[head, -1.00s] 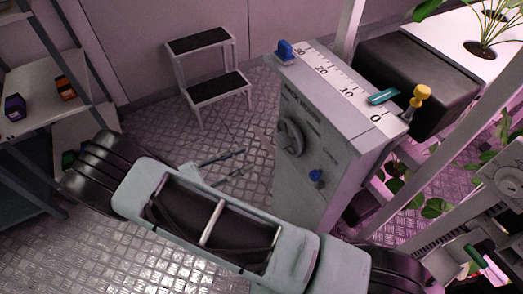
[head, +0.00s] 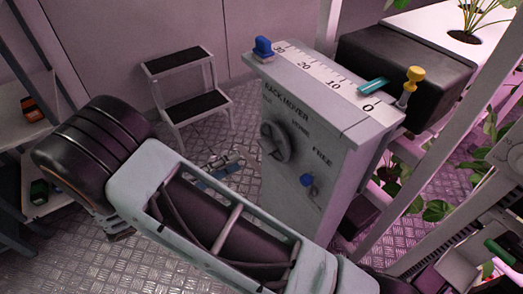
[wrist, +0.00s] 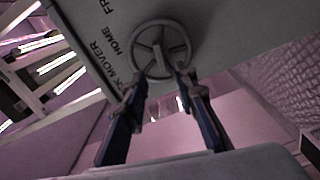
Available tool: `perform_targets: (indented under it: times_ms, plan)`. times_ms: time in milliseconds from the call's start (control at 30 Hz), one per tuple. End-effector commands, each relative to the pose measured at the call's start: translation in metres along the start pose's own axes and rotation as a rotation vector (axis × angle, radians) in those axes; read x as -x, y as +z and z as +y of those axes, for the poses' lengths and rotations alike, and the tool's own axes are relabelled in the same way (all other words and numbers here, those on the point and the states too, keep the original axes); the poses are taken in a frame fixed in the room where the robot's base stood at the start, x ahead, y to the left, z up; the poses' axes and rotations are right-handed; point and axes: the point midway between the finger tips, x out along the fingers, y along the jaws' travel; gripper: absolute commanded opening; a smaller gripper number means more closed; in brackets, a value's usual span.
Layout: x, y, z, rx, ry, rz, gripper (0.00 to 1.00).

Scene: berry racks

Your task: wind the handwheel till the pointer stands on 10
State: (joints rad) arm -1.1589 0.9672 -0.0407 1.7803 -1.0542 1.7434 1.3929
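The handwheel (head: 276,143) is a grey spoked wheel on the front of the pale rack mover box (head: 292,200). In the wrist view the handwheel (wrist: 160,50) lies just beyond my fingertips. The teal pointer (head: 373,86) lies on the white scale (head: 322,75) on the box top, between 10 and 0. My gripper (wrist: 161,84) is open and empty, its two fingers spread below the wheel's rim. In the head view my gripper (head: 222,168) shows partly, left of the wheel; my arm hides part of it.
A blue block (head: 262,47) stands at the scale's 30 end, a yellow-topped pin (head: 412,85) near 0. A step stool (head: 187,90) stands behind left. Shelves (head: 35,120) edge the left.

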Motion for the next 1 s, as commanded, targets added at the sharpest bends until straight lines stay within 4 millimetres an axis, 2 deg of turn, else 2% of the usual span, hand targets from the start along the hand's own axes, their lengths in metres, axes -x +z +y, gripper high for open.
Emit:
perform_targets:
  times_ms: [300, 500, 700, 933, 1000]
  plan:
    - [-0.060, 0.001, 0.000, 0.002, 0.001, -0.003, 0.26]
    - [-0.087, 0.000, 0.000, 0.003, 0.000, -0.002, 0.26]
    - [-0.097, 0.000, 0.000, 0.003, 0.000, -0.001, 0.26]
    - [-0.098, 0.000, 0.000, 0.003, 0.000, -0.001, 0.26]
    - [-0.097, 0.000, 0.000, 0.003, 0.000, 0.000, 0.18]
